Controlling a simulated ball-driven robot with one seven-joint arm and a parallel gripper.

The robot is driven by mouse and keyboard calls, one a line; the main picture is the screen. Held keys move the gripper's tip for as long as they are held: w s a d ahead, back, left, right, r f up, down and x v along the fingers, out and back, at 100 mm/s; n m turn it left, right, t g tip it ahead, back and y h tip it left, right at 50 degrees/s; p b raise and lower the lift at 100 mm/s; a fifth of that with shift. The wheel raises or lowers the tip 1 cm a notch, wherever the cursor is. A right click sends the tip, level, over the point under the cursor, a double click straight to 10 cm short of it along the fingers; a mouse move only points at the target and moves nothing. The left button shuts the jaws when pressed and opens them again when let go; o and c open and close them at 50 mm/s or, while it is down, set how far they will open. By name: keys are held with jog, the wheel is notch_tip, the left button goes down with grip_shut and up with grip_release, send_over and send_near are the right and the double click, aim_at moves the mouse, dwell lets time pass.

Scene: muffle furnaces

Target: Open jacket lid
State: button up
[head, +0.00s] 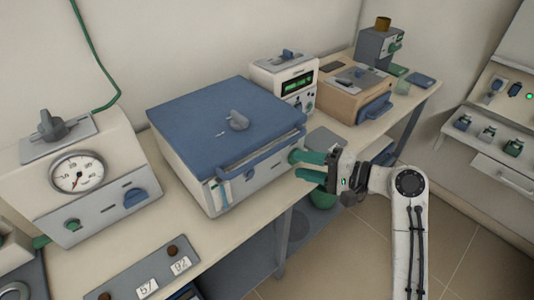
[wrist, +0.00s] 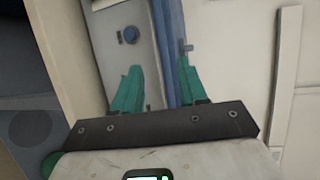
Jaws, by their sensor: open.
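A white box-shaped unit with a flat blue lid (head: 205,115) stands in the middle of the bench in the head view. The lid is shut, with a grey knob (head: 238,120) on top and a blue bar handle (head: 262,153) along its front edge. My gripper (head: 302,166) is open at the right end of the unit's front. In the wrist view its green fingertips (wrist: 155,80) lie on either side of the blue lid edge (wrist: 168,50). I cannot tell whether they touch it. The grey front panel (wrist: 128,40) shows left of that edge.
A gauge box (head: 75,180) stands to the left. A controller with a green display (head: 285,82) and a tan box with a blue handle (head: 355,95) stand to the right. Floor (head: 330,262) is free before the bench.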

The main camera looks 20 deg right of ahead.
aim_at(268, 157)
jog(key=p+x, duration=0.1)
jog(key=x, duration=0.9)
jog(key=shift+w+a, duration=0.25)
jog(key=shift+w, duration=0.15)
jog(key=shift+c, duration=0.2)
grip_shut()
